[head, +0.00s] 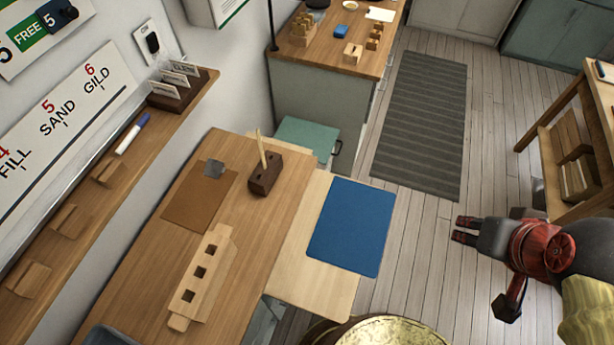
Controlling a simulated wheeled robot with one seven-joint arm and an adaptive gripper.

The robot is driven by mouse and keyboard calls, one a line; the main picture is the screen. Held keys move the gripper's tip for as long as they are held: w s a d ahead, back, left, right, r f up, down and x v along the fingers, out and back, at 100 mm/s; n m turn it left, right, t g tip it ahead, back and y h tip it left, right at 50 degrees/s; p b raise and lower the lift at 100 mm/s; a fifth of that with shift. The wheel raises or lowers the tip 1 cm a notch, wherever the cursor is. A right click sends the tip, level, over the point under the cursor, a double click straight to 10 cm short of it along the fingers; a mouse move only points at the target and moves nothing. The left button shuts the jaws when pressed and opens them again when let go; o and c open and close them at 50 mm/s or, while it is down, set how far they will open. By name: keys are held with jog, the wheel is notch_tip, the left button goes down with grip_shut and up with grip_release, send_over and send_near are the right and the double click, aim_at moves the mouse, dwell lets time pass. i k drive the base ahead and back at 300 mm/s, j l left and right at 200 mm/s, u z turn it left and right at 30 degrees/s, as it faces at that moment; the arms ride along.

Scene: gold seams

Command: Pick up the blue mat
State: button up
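The blue mat (352,226) is a flat, dark blue rectangle with rounded corners.
The workbench (243,222) holds a brown mat (190,205), a dark wooden block (265,174) with upright sticks and a slotted wooden piece (196,278). A round brass-coloured top (385,333) is at the bottom. A wooden shelf unit (545,133) stands right. Floor shows between mat and gripper.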

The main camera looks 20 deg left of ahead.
aim_at(350, 233)
jog(key=i+l+z, duration=0.4)
jog(key=i+l, duration=0.15)
jog(key=i, duration=0.15)
jog(key=i+u, duration=0.25)
jog(key=u, duration=0.2)
jog(key=i+l+u, duration=0.1)
jog(key=i+u, duration=0.15)
jog(key=u, duration=0.25)
jog(key=i+l+u, duration=0.15)
jog(key=u, duration=0.3)
jog(key=i+l+u, duration=0.2)
jog(key=u, duration=0.3)
jog(key=i+l+u, duration=0.2)
jog(key=u, duration=0.3)
jog(key=i+l+u, duration=0.15)
jog(key=l+u, duration=0.2)
jog(key=u, duration=0.15)
jog(key=l+u, duration=0.45)
jog(key=u, duration=1.3)
jog(key=k+j+z, duration=0.3)
jog(key=k+j, duration=0.25)
jog(key=k+j+z, duration=0.35)
jog(key=k+j, duration=0.25)
